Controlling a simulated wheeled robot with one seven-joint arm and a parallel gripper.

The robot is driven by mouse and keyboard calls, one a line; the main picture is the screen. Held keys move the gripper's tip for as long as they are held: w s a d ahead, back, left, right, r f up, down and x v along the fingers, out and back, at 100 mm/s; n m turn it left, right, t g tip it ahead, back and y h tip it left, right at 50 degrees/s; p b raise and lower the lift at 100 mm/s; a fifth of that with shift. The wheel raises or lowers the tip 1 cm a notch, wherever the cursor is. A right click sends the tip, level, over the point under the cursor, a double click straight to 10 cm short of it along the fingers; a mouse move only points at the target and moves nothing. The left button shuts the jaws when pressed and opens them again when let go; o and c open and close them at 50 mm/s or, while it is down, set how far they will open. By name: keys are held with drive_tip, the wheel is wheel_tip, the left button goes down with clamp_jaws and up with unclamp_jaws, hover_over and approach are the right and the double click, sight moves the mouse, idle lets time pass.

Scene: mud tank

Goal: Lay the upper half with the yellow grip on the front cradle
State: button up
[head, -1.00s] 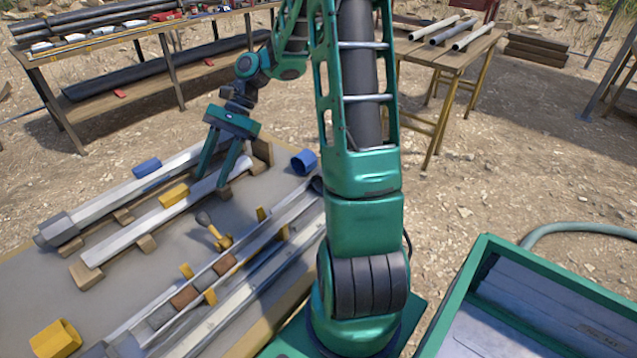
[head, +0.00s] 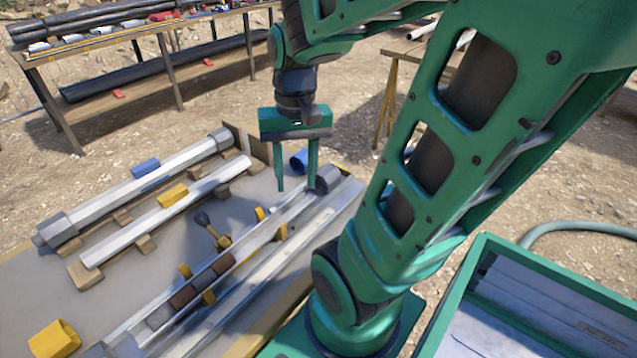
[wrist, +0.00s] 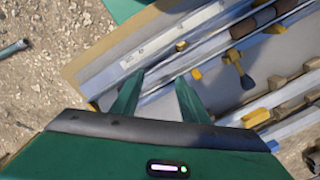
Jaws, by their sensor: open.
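The upper half with the yellow grip (head: 205,185) is a long pale metal half-tube. It lies along the front cradle (head: 85,275), on its wooden blocks, with the yellow grip (head: 172,195) on top. The yellow grip also shows in the wrist view (wrist: 256,118). My gripper (head: 297,188) is open, with nothing seen between its fingers. It points down near the far end of the open lower half holding the core, to the right of the yellow-grip half and apart from it. The fingers also show in the wrist view (wrist: 157,80).
A hexagonal tube with a blue grip (head: 145,167) lies on the cradle behind. The open trough with brown and grey core pieces (head: 183,297) runs along the front. A mallet (head: 212,230), a yellow ring (head: 55,340) and a blue ring (head: 299,160) stand around. A green tank (head: 540,300) is at right.

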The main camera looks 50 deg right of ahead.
drive_tip(key=s+d+n, duration=0.1)
drive_tip(key=s, duration=0.5)
drive_tip(key=shift+d+h, duration=0.25)
drive_tip(key=shift+h, duration=0.05)
drive_tip(key=shift+w+f, duration=0.1)
drive_tip(key=shift+w, duration=0.05)
drive_tip(key=shift+w+f, duration=0.2)
drive_tip(key=shift+w, duration=0.3)
idle(1.5)
